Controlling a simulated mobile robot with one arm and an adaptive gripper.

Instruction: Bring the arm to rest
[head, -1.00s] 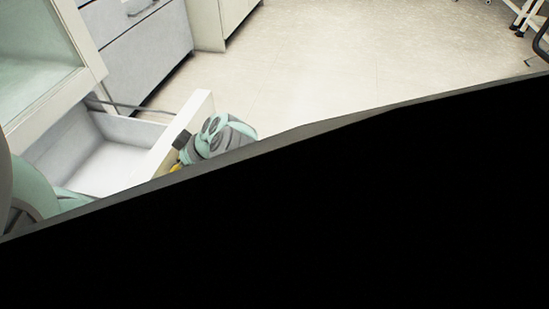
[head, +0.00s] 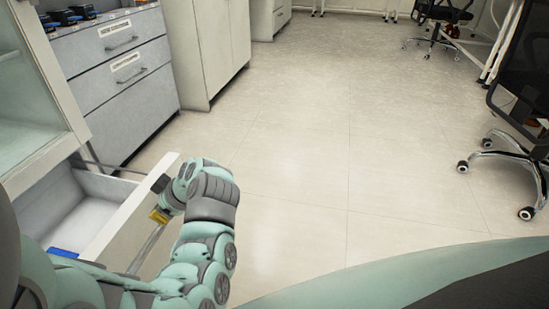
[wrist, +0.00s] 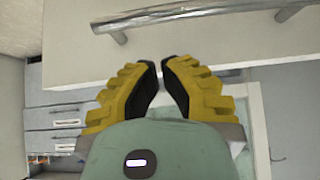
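My arm (head: 205,255), pale green and grey, is bent up from the lower left of the head view, beside the front of a pulled-out drawer (head: 140,215). Its yellow gripper (head: 158,215) is partly hidden there, close to the drawer front. In the wrist view, my gripper (wrist: 160,62) has yellow fingers with black pads whose tips nearly meet, with a thin gap and nothing held. A metal bar handle (wrist: 205,14) on a pale front (wrist: 235,45) lies beyond the fingertips, apart from them.
The open drawer holds a blue item (head: 62,253). A glass-fronted cabinet (head: 30,110) stands above it. Grey drawers (head: 115,75) and a pale cupboard (head: 205,50) line the back left. Office chairs (head: 525,110) stand at the right. The middle floor (head: 310,150) is clear.

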